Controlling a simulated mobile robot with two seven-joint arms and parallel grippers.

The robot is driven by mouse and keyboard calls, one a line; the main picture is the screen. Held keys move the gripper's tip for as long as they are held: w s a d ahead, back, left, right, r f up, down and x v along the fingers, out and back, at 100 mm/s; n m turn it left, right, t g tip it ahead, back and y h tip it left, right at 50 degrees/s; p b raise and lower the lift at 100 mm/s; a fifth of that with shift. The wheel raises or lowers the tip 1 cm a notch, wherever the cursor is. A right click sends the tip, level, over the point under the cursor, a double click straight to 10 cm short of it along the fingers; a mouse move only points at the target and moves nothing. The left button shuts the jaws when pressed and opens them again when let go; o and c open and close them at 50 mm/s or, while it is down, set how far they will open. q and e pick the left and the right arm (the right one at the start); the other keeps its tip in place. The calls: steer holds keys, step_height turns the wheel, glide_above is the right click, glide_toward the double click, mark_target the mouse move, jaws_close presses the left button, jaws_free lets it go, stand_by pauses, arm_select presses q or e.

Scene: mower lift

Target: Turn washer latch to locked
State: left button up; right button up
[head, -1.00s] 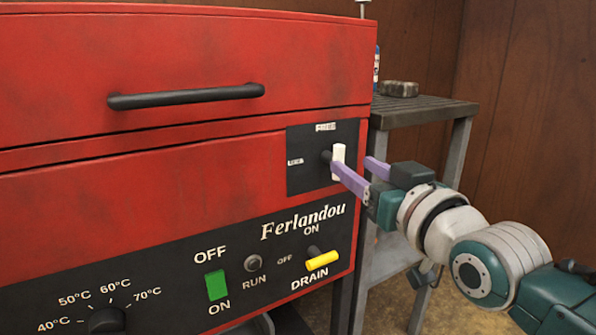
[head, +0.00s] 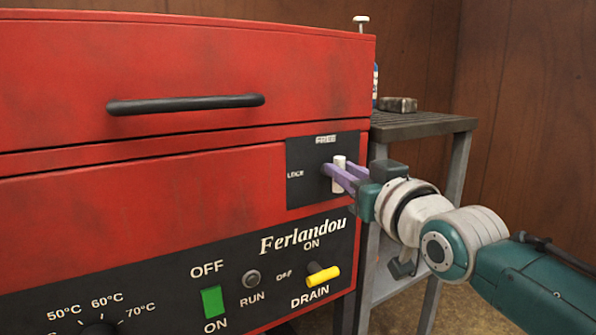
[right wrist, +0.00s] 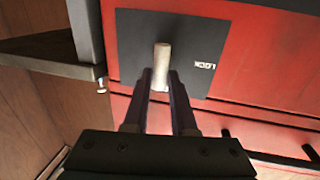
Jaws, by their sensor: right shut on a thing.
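The washer latch (head: 339,163) is a white handle on a black pivot, on a dark square plate (head: 301,196) at the right of the red washer (head: 150,195). The handle stands upright in the head view, pointing toward the upper label. A label on the plate's left side reads like "LOCK". My right gripper (head: 345,178) is shut on the latch handle, its purple fingers on either side of it. The right wrist view also shows the white handle (right wrist: 162,57) at the fingertips. The fingers partly hide the handle's lower part. My left gripper is not in view.
A black lid handle (head: 186,104) is above the latch. Below it are the yellow drain lever (head: 324,276), a green switch (head: 212,301) and a run button (head: 251,279). A grey metal stand (head: 425,124) with a small block (head: 398,104) is behind my right arm.

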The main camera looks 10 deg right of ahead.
jaws_close()
steer(key=shift+n, duration=0.3)
steer(key=shift+s+a+f+n+t+y+b, duration=0.2)
steer(key=shift+n+y+b, duration=0.75)
steer(key=shift+n, duration=2.3)
steer(key=shift+w+f+n+t+y+b, duration=0.3)
steer(key=shift+n+b, duration=1.15)
steer(key=shift+n, duration=1.75)
steer(key=shift+s+a+f+n+t+y+b, duration=0.2)
steer(key=shift+n+y+b, duration=0.85)
steer(key=shift+n, duration=2.2)
steer(key=shift+d, duration=0.1)
